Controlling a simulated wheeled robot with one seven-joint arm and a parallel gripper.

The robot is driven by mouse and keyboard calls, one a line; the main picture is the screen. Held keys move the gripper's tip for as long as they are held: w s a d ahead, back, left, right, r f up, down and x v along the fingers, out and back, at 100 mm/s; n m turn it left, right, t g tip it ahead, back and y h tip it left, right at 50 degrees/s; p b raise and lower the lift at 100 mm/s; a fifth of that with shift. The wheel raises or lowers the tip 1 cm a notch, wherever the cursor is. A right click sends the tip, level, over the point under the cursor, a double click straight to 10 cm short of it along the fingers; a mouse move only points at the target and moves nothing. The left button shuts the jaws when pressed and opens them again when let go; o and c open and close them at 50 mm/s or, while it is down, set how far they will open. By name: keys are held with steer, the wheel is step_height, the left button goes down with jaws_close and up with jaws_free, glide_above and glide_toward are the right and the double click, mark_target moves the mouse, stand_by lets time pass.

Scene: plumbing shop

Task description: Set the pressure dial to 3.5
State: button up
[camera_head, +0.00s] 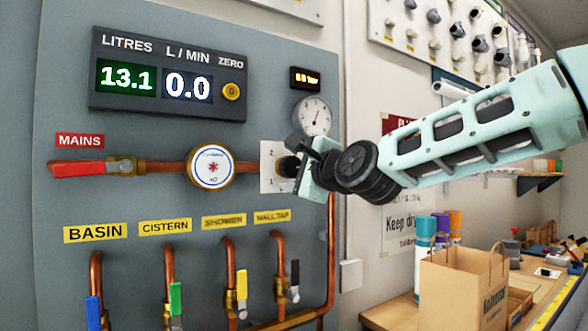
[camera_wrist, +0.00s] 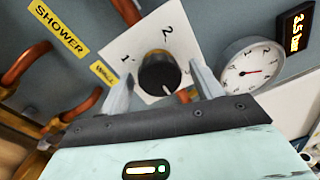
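The pressure dial is a black knob (camera_wrist: 158,73) on a white plate (camera_wrist: 131,46) with the numbers 1, 2 and 3 visible. A small white mark shows on the knob's lower edge in the wrist view. My gripper (camera_wrist: 161,80) is open, with one finger on each side of the knob and a gap visible on both sides. In the head view my gripper (camera_head: 301,174) is at the plate (camera_head: 268,166) and hides much of the knob. A small display (camera_wrist: 295,33) appears to read 3.5 bar. The round gauge (camera_wrist: 250,66) has a red needle.
The round gauge (camera_head: 313,116) is just above my gripper. A red-handled mains valve (camera_head: 80,168) and a round white meter (camera_head: 211,167) are on the pipe to the left. Several coloured valves stand below. A paper bag (camera_head: 463,288) is on the bench at right.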

steer(key=shift+s, duration=0.1)
steer(key=p+v, duration=0.2)
steer(key=v, duration=1.5)
steer(key=shift+d, duration=0.2)
steer(key=s+d+f+n+g+h+p, duration=0.1)
steer(key=s+f+n+g+h, duration=0.3)
steer(key=f, duration=0.5)
steer(key=s+d+f+n+g+h+p, duration=0.1)
steer(key=s+f+n+g, duration=0.15)
steer(key=f+n, duration=0.45)
steer(key=s+d+f+n+g+h, duration=0.2)
steer(key=s+f+n+g, duration=0.2)
steer(key=s+f, duration=0.3)
steer(key=s+d+f+n+g+h+p, duration=0.1)
steer(key=s+f+n+g, duration=0.4)
steer(key=s, duration=0.6)
step_height(320, 180, down, 2)
steer(key=d+n+h, duration=0.1)
steer(key=n, duration=0.1)
steer(key=shift+s+d+n, duration=0.2)
steer(key=shift+n, duration=0.1)
